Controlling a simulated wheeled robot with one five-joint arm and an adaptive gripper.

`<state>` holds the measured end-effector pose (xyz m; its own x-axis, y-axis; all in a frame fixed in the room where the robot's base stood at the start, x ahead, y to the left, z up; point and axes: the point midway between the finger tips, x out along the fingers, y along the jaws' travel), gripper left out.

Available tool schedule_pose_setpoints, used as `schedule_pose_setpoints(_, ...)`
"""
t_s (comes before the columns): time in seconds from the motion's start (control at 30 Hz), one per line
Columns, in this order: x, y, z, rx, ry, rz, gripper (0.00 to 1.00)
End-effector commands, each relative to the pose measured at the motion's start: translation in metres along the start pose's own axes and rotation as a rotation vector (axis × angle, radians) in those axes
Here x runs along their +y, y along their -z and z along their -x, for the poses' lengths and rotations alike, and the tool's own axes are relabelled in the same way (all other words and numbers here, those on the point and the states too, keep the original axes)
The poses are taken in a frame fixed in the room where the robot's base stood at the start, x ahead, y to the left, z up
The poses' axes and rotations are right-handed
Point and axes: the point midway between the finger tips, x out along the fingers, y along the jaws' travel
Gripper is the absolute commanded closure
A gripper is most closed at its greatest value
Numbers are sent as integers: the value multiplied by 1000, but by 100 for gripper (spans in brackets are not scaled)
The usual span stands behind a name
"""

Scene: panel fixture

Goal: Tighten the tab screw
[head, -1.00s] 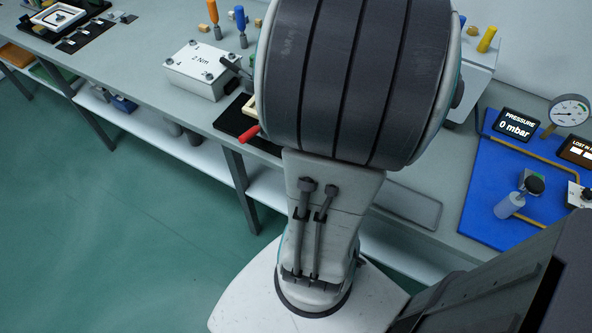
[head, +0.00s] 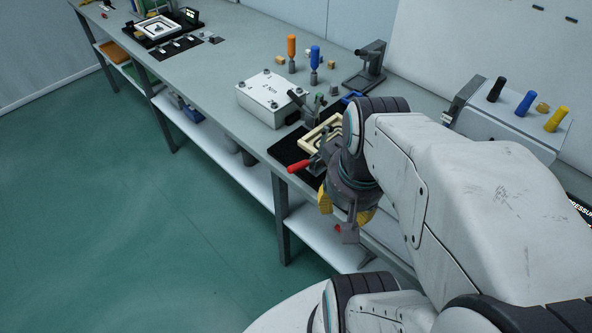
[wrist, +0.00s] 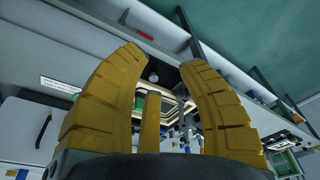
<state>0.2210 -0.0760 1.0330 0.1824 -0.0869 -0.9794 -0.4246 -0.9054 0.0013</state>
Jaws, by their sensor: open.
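The panel fixture shows in the head view as a cream frame (head: 318,135) on a black base (head: 284,150) at the bench's front edge, with a red-handled clamp (head: 300,166). My arm covers its right side. My gripper (head: 346,214) is in front of the bench edge, right of the red handle, yellow fingers apart and pointing down. In the wrist view my gripper (wrist: 162,62) is open with nothing held; part of the cream frame (wrist: 179,108) shows beyond the fingers, apart from them. I cannot make out the tab screw in either view.
A white lidded box (head: 268,100) stands left of the fixture. An orange-handled tool (head: 291,50) and a blue-handled tool (head: 315,58) stand behind it, near a grey stand (head: 368,68). A rack (head: 500,120) with several coloured handles is at right. Floor at left is clear.

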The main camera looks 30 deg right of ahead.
Motion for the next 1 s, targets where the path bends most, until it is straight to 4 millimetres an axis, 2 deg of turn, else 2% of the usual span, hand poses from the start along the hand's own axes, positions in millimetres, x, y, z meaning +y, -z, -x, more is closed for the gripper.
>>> schedule_pose_setpoints(0.2,-25,0,12,56,33,139,64)
schedule_pose_setpoints(0.5,-50,-3,21,98,71,276,64)
schedule_pose_setpoints(1.0,-62,-7,25,111,91,343,64)
